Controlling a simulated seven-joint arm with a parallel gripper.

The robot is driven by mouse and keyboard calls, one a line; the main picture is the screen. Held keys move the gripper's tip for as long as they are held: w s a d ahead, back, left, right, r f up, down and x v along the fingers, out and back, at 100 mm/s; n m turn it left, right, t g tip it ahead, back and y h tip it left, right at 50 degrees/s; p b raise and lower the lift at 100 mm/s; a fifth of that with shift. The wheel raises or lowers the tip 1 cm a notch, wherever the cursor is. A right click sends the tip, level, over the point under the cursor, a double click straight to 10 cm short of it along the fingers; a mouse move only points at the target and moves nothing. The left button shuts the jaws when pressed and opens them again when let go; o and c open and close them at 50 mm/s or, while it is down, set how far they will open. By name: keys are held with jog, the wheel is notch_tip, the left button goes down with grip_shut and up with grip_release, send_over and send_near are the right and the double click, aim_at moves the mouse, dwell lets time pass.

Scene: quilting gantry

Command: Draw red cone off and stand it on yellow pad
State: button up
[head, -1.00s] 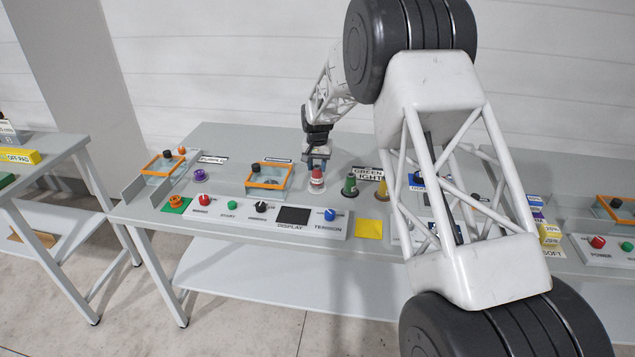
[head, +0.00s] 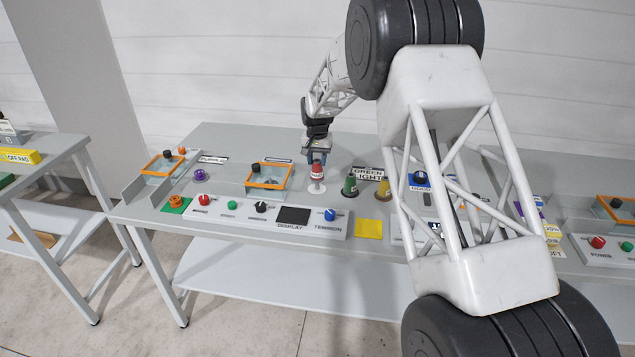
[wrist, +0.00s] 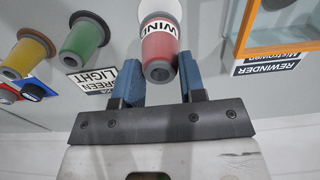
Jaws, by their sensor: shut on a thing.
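The red cone (head: 317,171) with a white label band hangs just under my gripper (head: 317,158), slightly above a white round spot on the table. In the wrist view the red cone (wrist: 160,48) sits between the two blue fingers of my gripper (wrist: 158,78), its dark grey tip facing the camera. The gripper is shut on it. The yellow pad (head: 369,229) lies flat and bare near the table's front edge, to the right of and nearer than the cone.
A green cone (head: 350,186) and a yellow cone (head: 383,189) stand to the right, by a GREEN LIGHT sign (head: 368,172). An orange-rimmed box (head: 269,177) stands left. A knob panel with a dark display (head: 293,215) lies in front.

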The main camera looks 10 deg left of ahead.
jog(key=shift+r, duration=0.9)
jog(key=shift+s+d, duration=0.1)
jog(key=shift+s+d+r, duration=0.1)
jog(key=shift+s+d, duration=0.3)
jog(key=s+d, duration=1.1)
jog(key=s, duration=0.5)
jog(key=s+d+f, duration=0.1)
jog(key=s+d, duration=0.9)
jog(key=s, duration=0.6)
jog(key=shift+d+f, duration=0.15)
jog(key=shift+d, duration=0.25)
jog(key=w+a+f, duration=0.1)
jog(key=w+a, duration=0.2)
jog(key=w, duration=1.1)
jog(key=shift+w+f, duration=0.2)
jog(key=shift+w, duration=0.15)
jog(key=shift+w+a, duration=0.1)
